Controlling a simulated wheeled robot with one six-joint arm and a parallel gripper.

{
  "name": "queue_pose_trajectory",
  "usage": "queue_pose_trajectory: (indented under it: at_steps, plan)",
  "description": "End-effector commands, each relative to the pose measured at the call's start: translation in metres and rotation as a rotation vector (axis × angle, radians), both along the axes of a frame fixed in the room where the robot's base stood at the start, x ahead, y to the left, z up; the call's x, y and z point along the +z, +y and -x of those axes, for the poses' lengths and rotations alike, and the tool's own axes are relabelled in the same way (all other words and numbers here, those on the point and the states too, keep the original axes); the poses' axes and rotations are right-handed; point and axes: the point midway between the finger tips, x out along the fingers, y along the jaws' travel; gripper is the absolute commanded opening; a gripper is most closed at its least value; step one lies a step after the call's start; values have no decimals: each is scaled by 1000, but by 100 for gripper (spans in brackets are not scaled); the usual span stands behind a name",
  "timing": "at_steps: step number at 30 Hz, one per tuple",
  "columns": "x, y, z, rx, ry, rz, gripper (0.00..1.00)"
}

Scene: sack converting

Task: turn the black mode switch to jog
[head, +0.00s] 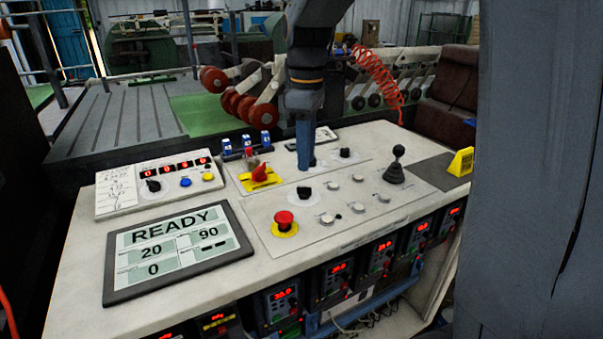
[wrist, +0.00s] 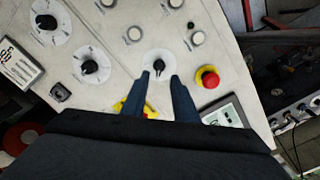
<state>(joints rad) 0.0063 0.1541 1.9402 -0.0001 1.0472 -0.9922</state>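A black knob on a round white dial (head: 304,192) sits on the console beside the red emergency button. It also shows in the wrist view (wrist: 158,66), just beyond my fingertips and in line with the gap between them. I cannot read its markings, so I cannot confirm that it is the mode switch. My gripper (head: 305,168) points down at the panel just behind this knob in the head view. In the wrist view its two blue fingers (wrist: 160,78) are apart with nothing gripped between them. I cannot tell whether they touch the panel.
The red emergency button (head: 285,221) and a red switch on a yellow plate (head: 259,176) are close by. Another black knob (head: 345,153) and a black joystick (head: 395,167) stand to the right. A display (head: 175,250) reading READY lies front left.

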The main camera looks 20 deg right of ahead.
Motion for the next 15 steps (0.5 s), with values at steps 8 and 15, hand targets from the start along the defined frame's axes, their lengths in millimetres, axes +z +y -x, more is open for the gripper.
queue_pose_trajectory:
  at_steps: [8,15]
  plan:
    - [-34,-4,1,-8,4,0,27]
    - [-66,-3,1,-7,2,0,27]
